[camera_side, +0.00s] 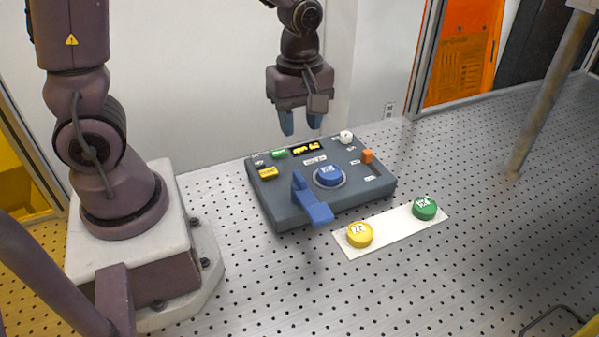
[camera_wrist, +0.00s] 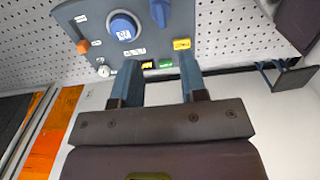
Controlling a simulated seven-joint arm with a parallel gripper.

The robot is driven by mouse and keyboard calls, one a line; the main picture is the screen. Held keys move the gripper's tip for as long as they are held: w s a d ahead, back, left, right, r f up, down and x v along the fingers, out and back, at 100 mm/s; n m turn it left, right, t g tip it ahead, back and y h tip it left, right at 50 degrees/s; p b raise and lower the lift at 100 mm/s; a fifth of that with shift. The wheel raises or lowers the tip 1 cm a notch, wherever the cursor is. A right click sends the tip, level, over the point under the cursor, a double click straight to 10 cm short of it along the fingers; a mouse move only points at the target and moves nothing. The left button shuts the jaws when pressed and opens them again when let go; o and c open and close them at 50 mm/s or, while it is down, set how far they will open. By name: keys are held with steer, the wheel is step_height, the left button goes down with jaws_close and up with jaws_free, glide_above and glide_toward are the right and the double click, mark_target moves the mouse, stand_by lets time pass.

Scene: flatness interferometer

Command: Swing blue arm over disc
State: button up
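The blue arm (camera_side: 313,200) is on the front edge of the dark grey instrument box (camera_side: 290,209), turned away from the disc. The blue disc (camera_side: 329,175) sits in a pale ring on the box's top. In the wrist view the disc (camera_wrist: 124,28) is at the upper middle, with part of the blue arm (camera_wrist: 160,12) to its right at the top edge. My gripper (camera_side: 301,130) is above the back of the box, fingers pointing down, apart and empty. In the wrist view my gripper's blue fingers (camera_wrist: 163,80) are spread with a clear gap.
A yellow disc (camera_side: 360,234) and a green disc (camera_side: 425,208) sit on a white strip (camera_side: 392,231) in front of the box. The box also carries a yellow button (camera_side: 268,173), an orange block (camera_side: 367,156) and a white knob (camera_side: 346,137). A metal post (camera_side: 548,95) stands at right.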

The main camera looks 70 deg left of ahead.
mark_target(299, 176)
step_height(299, 176, down, 12)
steer(key=shift+f, duration=0.1)
stand_by(0.4)
jaws_close()
